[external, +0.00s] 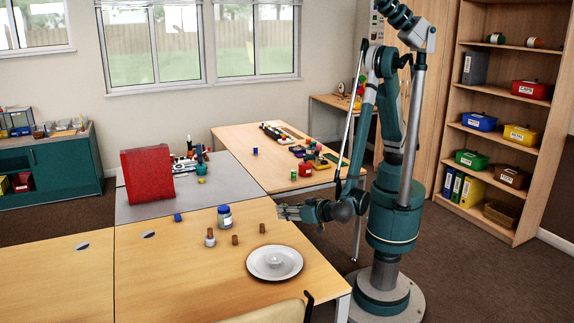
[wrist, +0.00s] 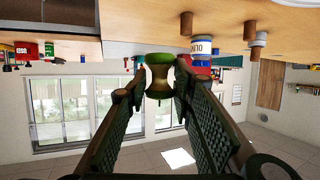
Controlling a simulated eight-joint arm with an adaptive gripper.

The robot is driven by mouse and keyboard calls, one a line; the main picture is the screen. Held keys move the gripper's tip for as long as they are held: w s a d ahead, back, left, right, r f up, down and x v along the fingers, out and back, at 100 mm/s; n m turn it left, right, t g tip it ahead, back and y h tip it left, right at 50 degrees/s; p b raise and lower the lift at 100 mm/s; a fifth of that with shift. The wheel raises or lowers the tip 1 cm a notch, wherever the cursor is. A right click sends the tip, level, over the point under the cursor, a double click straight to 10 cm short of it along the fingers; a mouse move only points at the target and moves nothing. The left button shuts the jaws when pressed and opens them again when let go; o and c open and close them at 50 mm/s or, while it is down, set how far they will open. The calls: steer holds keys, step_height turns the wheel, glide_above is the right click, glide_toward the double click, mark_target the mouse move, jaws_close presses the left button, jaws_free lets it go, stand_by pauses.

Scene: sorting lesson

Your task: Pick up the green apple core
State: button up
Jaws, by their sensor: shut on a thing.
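The green apple core (wrist: 159,73) is in the wrist view, between my two fingertips, with green ends and a paler, narrow waist. My gripper (wrist: 158,88) is shut on it, with a pad touching each side. In the external view my gripper (external: 282,211) reaches left over the right edge of the front table. The core is too small there to make out clearly. The wrist view is upside down, with the tabletop along its top edge.
A white plate (external: 275,262) lies on the front table (external: 190,285) near my gripper. A blue-lidded jar (external: 224,217) and several small brown-topped pieces stand to the left. A red box (external: 146,174) stands further back. Shelves (external: 500,120) stand at right.

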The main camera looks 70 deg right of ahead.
steer(key=shift+r, duration=0.5)
stand_by(0.4)
